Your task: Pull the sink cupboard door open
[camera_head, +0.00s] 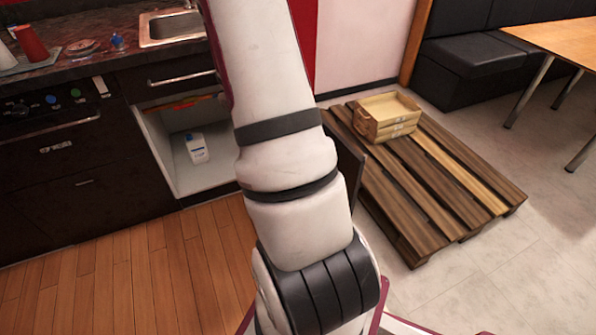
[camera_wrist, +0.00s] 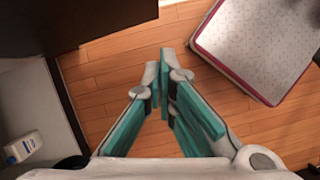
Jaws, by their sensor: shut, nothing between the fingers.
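The sink cupboard (camera_head: 168,152) stands open below the drawer, its pale inside showing. Its dark door (camera_head: 350,165) is swung out at the right side, mostly hidden behind my arm. In the wrist view, a dark panel that looks like the door (camera_wrist: 105,22) is at the top left. My gripper (camera_wrist: 158,65) is shut and empty over the wooden floor, in front of the opening and apart from the dark panel. My arm hides the gripper in the head view.
A white bottle (camera_head: 196,148) stands inside the cupboard. The sink (camera_head: 172,27) is above. A wooden pallet (camera_head: 425,190) with a crate (camera_head: 388,112) on it lies to the right. Wooden floor (camera_head: 125,275) in front of the cupboards is clear at the left.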

